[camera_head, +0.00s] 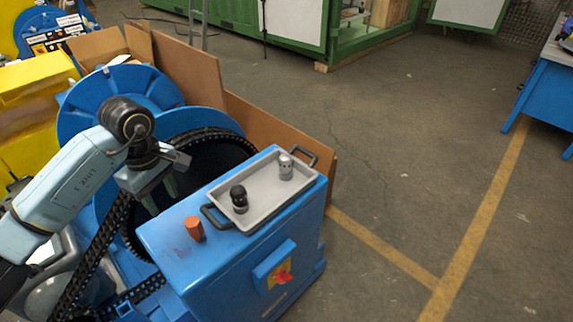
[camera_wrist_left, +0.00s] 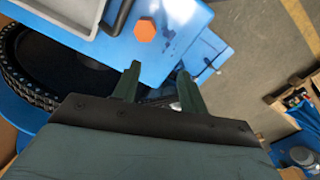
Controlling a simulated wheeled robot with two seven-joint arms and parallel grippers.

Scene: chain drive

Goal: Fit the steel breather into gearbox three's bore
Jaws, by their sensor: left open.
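The steel breather (camera_head: 286,167), a small silver-grey fitting, stands upright in the grey tray (camera_head: 264,189) near its far right end. A similar black fitting (camera_head: 239,199) stands in the same tray at the near left end. My left gripper (camera_head: 160,198) is over the chain wheel beside the blue cabinet, left of the tray and apart from both fittings. Its two fingers show open and empty in the left wrist view (camera_wrist_left: 158,82). No bore or label for gearbox three can be made out. My right gripper is out of view.
An orange hexagonal plug (camera_head: 194,229) stands on the blue cabinet (camera_head: 165,243), left of the tray. The black chain (camera_head: 92,255) and blue wheels are close around my left arm. Cardboard panels (camera_head: 275,130) stand behind the cabinet.

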